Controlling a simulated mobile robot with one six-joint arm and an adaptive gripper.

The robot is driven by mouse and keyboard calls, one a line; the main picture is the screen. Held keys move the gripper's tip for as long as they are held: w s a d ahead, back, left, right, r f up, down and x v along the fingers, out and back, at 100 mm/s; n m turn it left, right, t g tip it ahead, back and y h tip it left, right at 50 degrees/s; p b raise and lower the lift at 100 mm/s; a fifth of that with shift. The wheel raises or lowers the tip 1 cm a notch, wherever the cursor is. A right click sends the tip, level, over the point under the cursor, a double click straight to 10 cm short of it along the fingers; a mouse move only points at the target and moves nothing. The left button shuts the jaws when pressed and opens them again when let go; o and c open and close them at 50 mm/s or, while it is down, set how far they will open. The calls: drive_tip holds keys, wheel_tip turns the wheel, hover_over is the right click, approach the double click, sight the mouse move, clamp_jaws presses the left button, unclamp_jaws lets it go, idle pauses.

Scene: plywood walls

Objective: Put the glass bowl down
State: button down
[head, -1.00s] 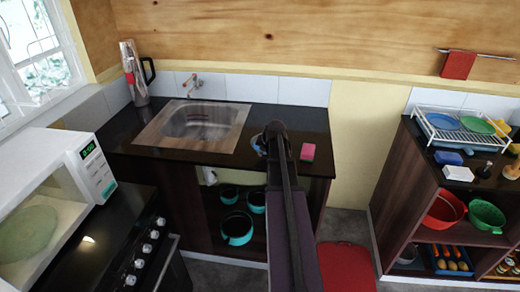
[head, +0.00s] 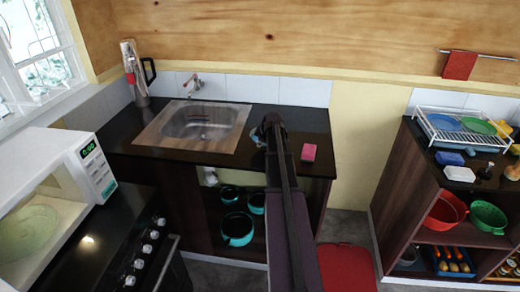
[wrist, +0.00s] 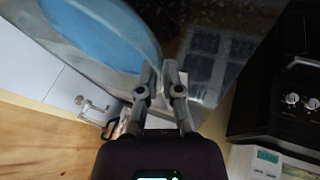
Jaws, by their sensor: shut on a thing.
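The glass bowl (wrist: 105,35) fills the upper left of the wrist view, translucent with a blue tint. My gripper (wrist: 160,72) is shut on its rim, with the fingertips close together at the bowl's edge. In the head view only a small pale-blue sliver of the bowl (head: 258,136) shows beside my arm, over the dark counter (head: 292,121) right of the sink. My arm hides the rest of the bowl and the fingers there. I cannot tell whether the bowl touches the counter.
The sink (head: 198,124) lies left of the bowl, with a tap (head: 193,83) behind it. A pink sponge (head: 309,152) lies close by on the right. A microwave (head: 70,165) stands at left. Dark counter is bare between the sponge and the tiled wall.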

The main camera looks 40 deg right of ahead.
drive_tip(key=shift+b+x, duration=0.9)
drive_tip(key=shift+x, duration=0.15)
drive_tip(key=shift+s+d+f+b, duration=0.15)
drive_tip(key=shift+f+b, duration=0.75)
drive_tip(key=shift+f, duration=0.05)
drive_tip(key=shift+f, duration=0.1)
drive_tip(key=c, duration=0.8)
unclamp_jaws()
drive_tip(key=p+v, duration=0.2)
drive_tip(key=v, duration=0.1)
drive_tip(key=shift+p, duration=0.35)
drive_tip(key=p+v, duration=0.7)
drive_tip(key=v, duration=0.2)
drive_tip(key=shift+p, duration=0.35)
